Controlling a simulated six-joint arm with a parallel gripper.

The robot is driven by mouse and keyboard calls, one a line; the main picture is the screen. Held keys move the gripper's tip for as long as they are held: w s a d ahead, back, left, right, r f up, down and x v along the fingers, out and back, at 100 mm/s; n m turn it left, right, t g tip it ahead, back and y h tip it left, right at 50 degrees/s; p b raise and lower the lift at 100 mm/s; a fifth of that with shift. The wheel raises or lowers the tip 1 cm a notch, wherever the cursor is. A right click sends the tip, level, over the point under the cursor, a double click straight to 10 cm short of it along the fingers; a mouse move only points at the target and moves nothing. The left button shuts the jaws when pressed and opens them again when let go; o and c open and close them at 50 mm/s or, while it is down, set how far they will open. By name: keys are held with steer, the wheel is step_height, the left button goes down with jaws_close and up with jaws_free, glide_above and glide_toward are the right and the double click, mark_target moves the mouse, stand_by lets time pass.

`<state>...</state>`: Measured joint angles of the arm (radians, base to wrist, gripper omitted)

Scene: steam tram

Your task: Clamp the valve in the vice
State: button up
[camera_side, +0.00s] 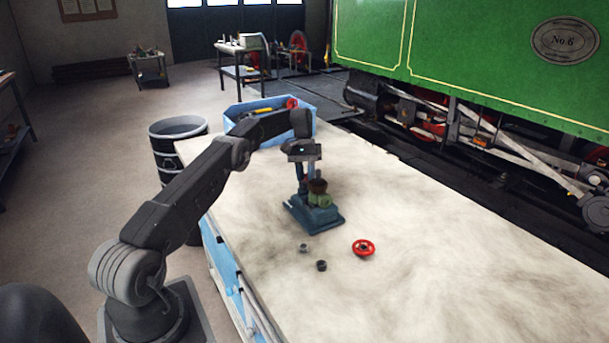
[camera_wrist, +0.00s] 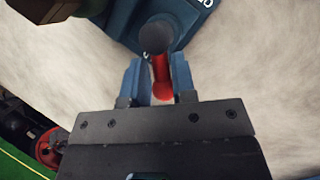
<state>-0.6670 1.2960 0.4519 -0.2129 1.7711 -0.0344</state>
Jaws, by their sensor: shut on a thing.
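The blue vice (camera_side: 318,220) stands on the bench in the side view; its base also shows at the top of the wrist view (camera_wrist: 190,20). The valve (camera_side: 320,199), green with a brown top, sits upright at the vice jaws; whether the jaws touch it cannot be told. Green and brown parts at the wrist view's top left look like the valve (camera_wrist: 32,10). My gripper (camera_wrist: 158,82) points down beside the vice, its blue fingers shut on the vice's red handle (camera_wrist: 161,72), which has a dark round knob. In the side view the handle is hidden.
A red handwheel (camera_side: 363,248) and two small dark fittings (camera_side: 303,248) (camera_side: 321,265) lie in front of the vice. A blue crate (camera_side: 315,129) with tools stands at the bench's back edge. The bench's right side is clear. A green locomotive (camera_side: 470,60) stands beyond.

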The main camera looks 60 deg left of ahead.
mark_target(306, 180)
steer(key=shift+s+f, duration=0.15)
steer(key=shift+f, duration=0.05)
stand_by(0.3)
steer(key=o, duration=0.8)
steer(key=shift+r, duration=0.15)
steer(key=shift+r, duration=1.95)
steer(key=s+a+r, duration=0.2)
steer(key=s, duration=0.1)
steer(key=s+a+r, duration=0.1)
steer(key=s+r, duration=0.1)
steer(key=s, duration=0.1)
steer(key=s+a+r, duration=0.2)
steer(key=s+r, duration=0.1)
steer(key=s, duration=0.1)
steer(key=shift+a, duration=0.3)
steer(key=shift+r, duration=0.1)
